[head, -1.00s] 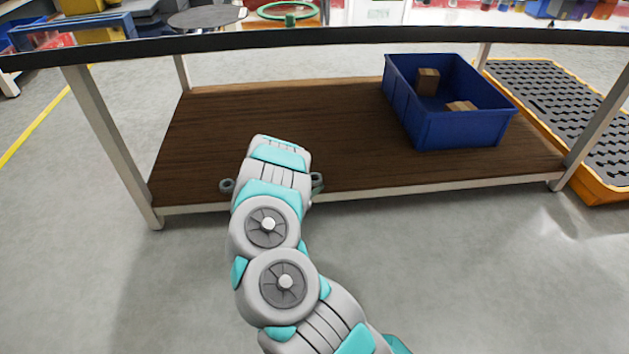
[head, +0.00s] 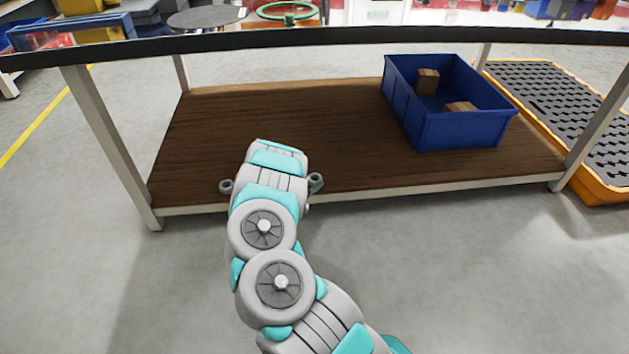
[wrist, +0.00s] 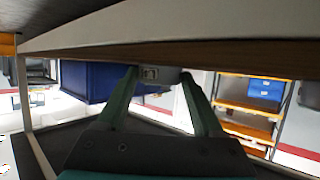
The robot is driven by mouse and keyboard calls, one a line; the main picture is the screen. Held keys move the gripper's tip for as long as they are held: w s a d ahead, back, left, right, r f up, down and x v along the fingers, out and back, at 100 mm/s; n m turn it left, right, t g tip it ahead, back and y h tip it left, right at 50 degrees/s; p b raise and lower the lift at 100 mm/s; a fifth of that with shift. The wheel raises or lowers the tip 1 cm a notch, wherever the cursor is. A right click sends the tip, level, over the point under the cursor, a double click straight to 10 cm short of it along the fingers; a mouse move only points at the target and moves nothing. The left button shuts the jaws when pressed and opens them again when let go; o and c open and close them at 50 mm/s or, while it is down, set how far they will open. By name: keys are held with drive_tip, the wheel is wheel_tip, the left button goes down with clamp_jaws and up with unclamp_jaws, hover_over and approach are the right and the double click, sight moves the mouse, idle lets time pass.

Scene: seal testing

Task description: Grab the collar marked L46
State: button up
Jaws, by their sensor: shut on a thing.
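In the wrist view, my gripper (wrist: 160,76) has its two green fingers closed on a grey piece (wrist: 168,74). This piece, which looks like the collar, has a small pale label on its face, too small to read as L46. It sits between the fingertips.
A blue bin (head: 462,132) with brown blocks (head: 427,82) stands on the right of the shelf. A dark-edged tabletop (head: 330,38) runs above. An orange-edged black grid platform (head: 565,100) lies at the right. The shelf's left half is bare.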

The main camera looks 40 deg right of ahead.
clamp_jaws()
drive_tip(key=shift+r, duration=0.1)
